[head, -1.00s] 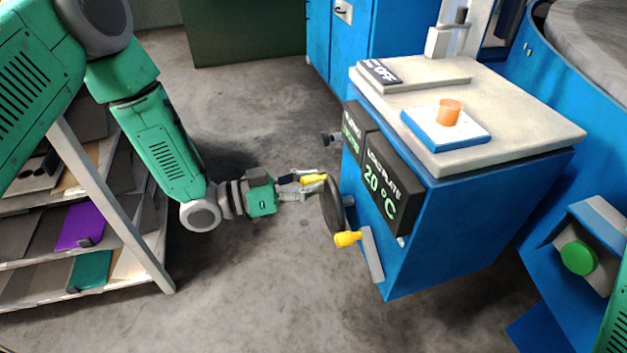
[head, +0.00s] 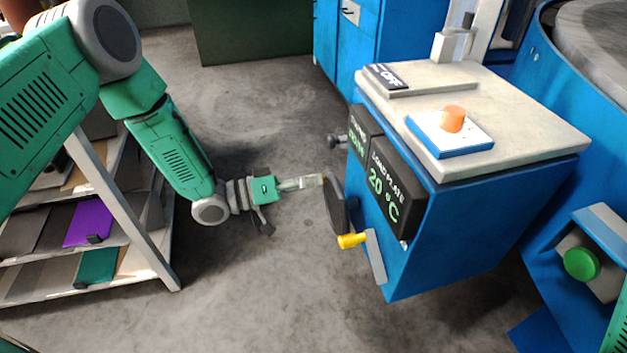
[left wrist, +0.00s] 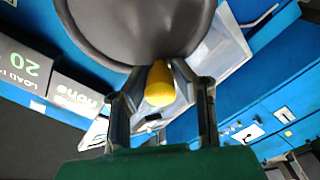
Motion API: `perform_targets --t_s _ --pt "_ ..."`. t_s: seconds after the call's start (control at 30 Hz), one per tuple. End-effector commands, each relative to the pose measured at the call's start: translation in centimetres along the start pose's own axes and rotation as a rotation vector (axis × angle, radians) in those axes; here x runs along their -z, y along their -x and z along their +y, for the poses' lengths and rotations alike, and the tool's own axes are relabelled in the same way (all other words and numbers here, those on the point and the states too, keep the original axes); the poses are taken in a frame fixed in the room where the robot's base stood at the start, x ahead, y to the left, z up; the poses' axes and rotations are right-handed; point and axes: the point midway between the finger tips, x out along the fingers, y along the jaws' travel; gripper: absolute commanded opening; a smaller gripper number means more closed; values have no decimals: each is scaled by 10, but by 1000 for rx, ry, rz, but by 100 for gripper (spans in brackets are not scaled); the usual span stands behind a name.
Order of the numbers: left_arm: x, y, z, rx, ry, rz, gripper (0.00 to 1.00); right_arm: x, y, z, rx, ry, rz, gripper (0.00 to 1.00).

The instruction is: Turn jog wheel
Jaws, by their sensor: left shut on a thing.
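The jog wheel is a dark disc (head: 336,206) on the left side of the blue cabinet (head: 440,235). In the left wrist view the wheel (left wrist: 135,25) fills the top, with its yellow handle (left wrist: 159,84) below. My left gripper (head: 318,181) reaches the wheel's upper edge from the left. In the left wrist view its two fingers (left wrist: 160,100) stand on both sides of the yellow handle, shut on it. My right gripper is not in view.
A black panel (head: 385,185) reads "LOAD PLATE 20 °C". An orange knob (head: 453,118) is on the cabinet top. A shelf rack (head: 125,218) stands left; the floor between is clear.

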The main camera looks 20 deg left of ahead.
Motion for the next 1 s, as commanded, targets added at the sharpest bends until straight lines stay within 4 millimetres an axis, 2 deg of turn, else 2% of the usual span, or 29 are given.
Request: perform_targets --t_s 0.03,0.57,0.6,0.63,1.0 --pt "-1 4 -5 12 9 -1 0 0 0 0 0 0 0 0" --pt "-1 4 -7 14 28 -1 0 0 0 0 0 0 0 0" --pt "-1 4 -7 13 28 -1 35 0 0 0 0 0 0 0" --pt "-1 4 -6 13 28 -1 43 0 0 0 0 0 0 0" --pt "-1 4 -3 6 27 -1 43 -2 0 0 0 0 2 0"
